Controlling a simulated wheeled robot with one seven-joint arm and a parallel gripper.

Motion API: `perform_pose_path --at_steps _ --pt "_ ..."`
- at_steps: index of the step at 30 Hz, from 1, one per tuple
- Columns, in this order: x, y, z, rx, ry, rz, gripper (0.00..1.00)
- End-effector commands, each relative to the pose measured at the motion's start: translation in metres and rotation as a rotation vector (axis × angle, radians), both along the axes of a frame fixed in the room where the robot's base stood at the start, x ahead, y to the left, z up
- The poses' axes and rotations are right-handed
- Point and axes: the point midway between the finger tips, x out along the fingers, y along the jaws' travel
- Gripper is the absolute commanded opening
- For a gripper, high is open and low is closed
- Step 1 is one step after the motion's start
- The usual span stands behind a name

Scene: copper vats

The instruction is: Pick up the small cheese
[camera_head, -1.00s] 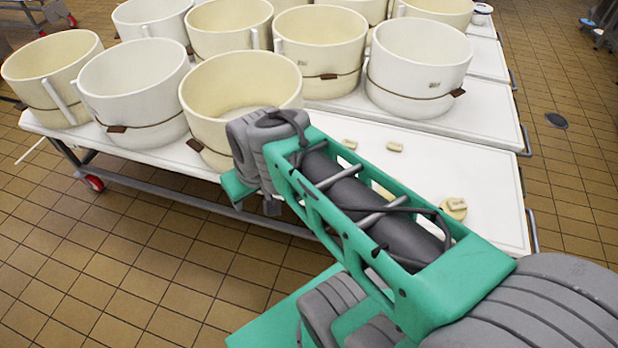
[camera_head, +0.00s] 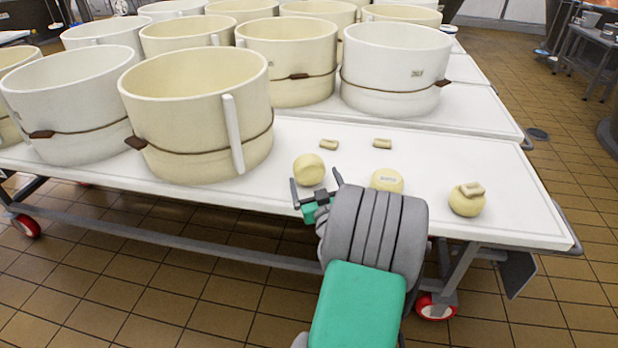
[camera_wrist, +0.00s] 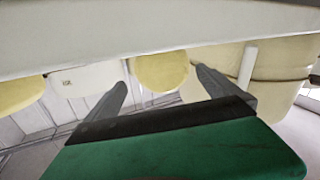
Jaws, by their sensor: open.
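Several cheeses lie on the white table. A round pale-yellow cheese (camera_head: 309,168) is nearest my gripper (camera_head: 315,180). A second round cheese with a label (camera_head: 387,180) is partly hidden behind my arm. A third round cheese (camera_head: 466,205) has a small block (camera_head: 472,188) on top. Two small blocks, left (camera_head: 329,144) and right (camera_head: 382,143), lie further back. I cannot tell which one the task means. My gripper is open and empty at the table's front edge. In the wrist view, which looks upside down, a round cheese (camera_wrist: 158,70) shows beyond and between the spread fingers.
The white table (camera_head: 525,212) has free room at its right end. A large cream vat (camera_head: 195,115) stands left of the cheeses, and a white vat (camera_head: 395,68) stands behind them. More vats fill the back left. A table leg with a red wheel (camera_head: 436,306) is below.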

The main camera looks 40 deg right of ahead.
Motion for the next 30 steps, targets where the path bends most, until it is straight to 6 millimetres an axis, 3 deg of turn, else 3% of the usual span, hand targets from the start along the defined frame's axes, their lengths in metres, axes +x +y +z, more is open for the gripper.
perform_pose_path --at_steps 9,17,30 --pt "0.048 -0.021 -0.004 0.001 0.002 0.005 1.0" --pt "0.052 -0.024 -0.003 0.002 0.001 0.003 1.0" --pt "0.052 -0.024 -0.003 0.002 0.001 0.003 0.65"
